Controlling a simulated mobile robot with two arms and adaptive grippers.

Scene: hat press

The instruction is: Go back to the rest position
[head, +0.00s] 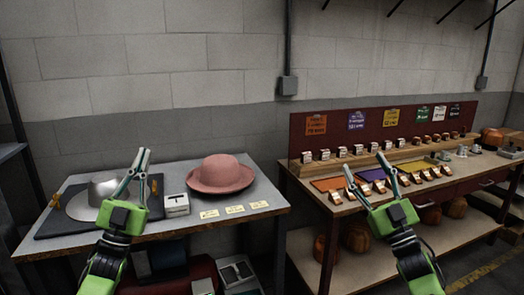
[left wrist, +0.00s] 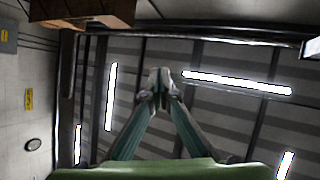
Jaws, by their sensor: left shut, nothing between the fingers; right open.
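My left gripper (head: 141,160) is raised in front of the left table, its fingers pointing up. In the left wrist view (left wrist: 160,80) its fingertips meet with nothing between them. My right gripper (head: 365,173) is raised in front of the right bench, its fingers spread apart and empty. A pink hat (head: 221,174) sits on the left table (head: 262,193). A silver hat-shaped form (head: 88,199) lies on a dark mat (head: 56,222), partly hidden behind my left gripper.
Several paper labels (head: 235,209) lie along the left table's front edge. The right bench (head: 322,208) holds rows of small blocks and coloured sheets (head: 328,184) before a red backboard (head: 400,131). Rounded brown objects (head: 358,237) sit on its lower shelf. A gap separates the two tables.

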